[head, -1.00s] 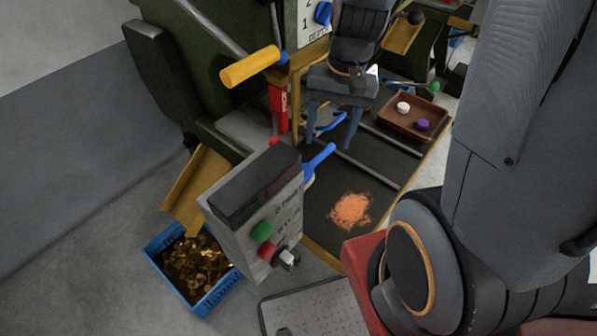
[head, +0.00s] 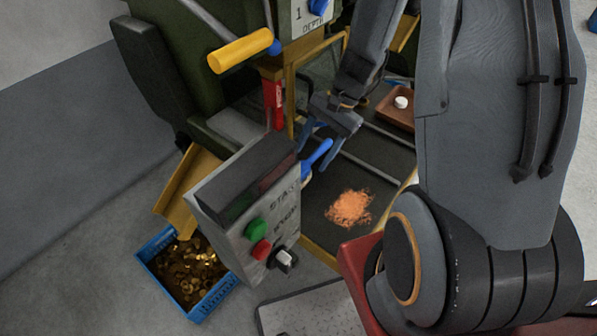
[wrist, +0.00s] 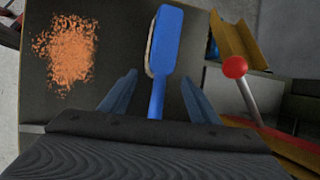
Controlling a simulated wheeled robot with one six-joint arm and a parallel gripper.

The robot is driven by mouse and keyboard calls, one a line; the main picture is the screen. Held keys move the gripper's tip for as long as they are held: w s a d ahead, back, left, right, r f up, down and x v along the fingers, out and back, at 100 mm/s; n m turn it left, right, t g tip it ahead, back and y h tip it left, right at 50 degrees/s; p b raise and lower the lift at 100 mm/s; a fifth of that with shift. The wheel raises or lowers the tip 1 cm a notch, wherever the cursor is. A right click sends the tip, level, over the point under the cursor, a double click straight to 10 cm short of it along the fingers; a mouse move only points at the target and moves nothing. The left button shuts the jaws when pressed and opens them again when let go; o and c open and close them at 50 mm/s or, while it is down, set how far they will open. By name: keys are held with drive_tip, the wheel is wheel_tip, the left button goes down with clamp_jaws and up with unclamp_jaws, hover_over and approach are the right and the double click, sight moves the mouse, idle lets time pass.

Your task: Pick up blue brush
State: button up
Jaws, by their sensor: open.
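The blue brush (head: 316,156) lies on the dark machine bed, partly behind the control box in the head view. In the wrist view the blue brush (wrist: 167,52) points away from me, its wide head far off and its handle running down toward my gripper. My gripper (wrist: 160,90) is open, with one blue finger on each side of the handle and a gap on both sides. In the head view my gripper (head: 318,140) is just above the handle end. I cannot tell the exact height between fingers and bed.
A control box (head: 247,195) with green and red buttons stands left of the brush. Orange shavings (head: 349,207) lie on the bed. A red-knobbed lever (wrist: 235,68) is right of my gripper. A brown tray (head: 396,106) and a blue crate of brass pieces (head: 158,279) are farther off.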

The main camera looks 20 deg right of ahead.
sight(310, 160)
drive_tip(key=shift+x, duration=1.2)
drive_tip(key=c, duration=1.2)
drive_tip(key=shift+r, duration=0.1)
wheel_tip(310, 160, up, 10)
